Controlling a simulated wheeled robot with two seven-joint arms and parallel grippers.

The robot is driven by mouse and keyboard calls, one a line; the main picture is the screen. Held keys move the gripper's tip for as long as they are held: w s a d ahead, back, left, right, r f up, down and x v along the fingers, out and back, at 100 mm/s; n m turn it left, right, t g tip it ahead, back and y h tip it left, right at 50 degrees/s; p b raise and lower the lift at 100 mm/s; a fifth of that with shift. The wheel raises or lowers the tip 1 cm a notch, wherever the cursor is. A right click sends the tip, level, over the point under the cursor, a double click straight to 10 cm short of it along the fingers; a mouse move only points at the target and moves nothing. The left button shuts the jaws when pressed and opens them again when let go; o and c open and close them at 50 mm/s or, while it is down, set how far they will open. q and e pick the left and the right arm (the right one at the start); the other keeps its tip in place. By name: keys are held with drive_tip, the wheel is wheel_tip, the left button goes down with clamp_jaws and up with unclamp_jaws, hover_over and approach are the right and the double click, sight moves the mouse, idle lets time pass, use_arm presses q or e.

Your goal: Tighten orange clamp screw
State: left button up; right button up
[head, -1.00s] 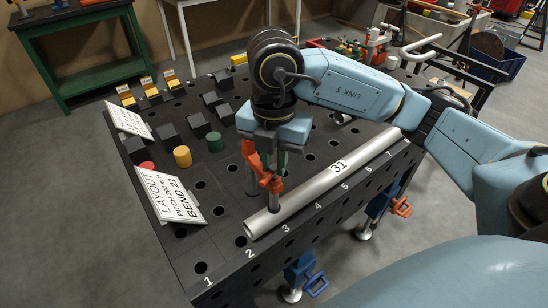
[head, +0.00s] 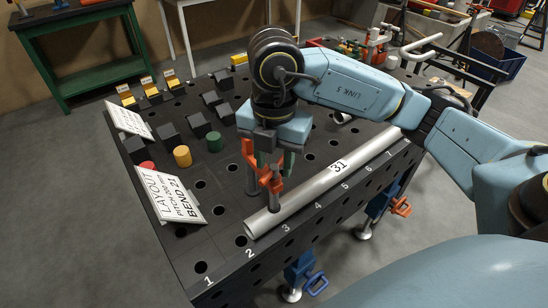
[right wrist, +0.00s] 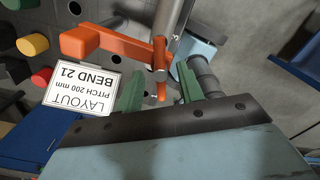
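The orange clamp (head: 273,183) stands on the dark perforated table, at the near-left end of the silver tube (head: 315,183) marked 31. In the right wrist view the orange clamp (right wrist: 92,41) shows as an orange arm, a grey post and an orange bar with small metal ends. My right gripper (head: 274,162) points down over the clamp, just above the tube. In the right wrist view its green fingers (right wrist: 158,82) stand apart, one each side of the orange bar, with gaps visible. Contact cannot be made out. My left gripper is not in view.
A white layout sign (head: 171,194) reading "BEND 21" stands at the table's left edge. A yellow cylinder (head: 182,157), a green cylinder (head: 214,142) and several dark blocks stand behind it. The front strip of the perforated table (head: 215,245) is clear.

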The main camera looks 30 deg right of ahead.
sight(274, 167)
wheel_tip(274, 167, up, 13)
drive_tip(key=p, duration=0.3)
drive_tip(key=shift+r, duration=0.2)
idle(0.7)
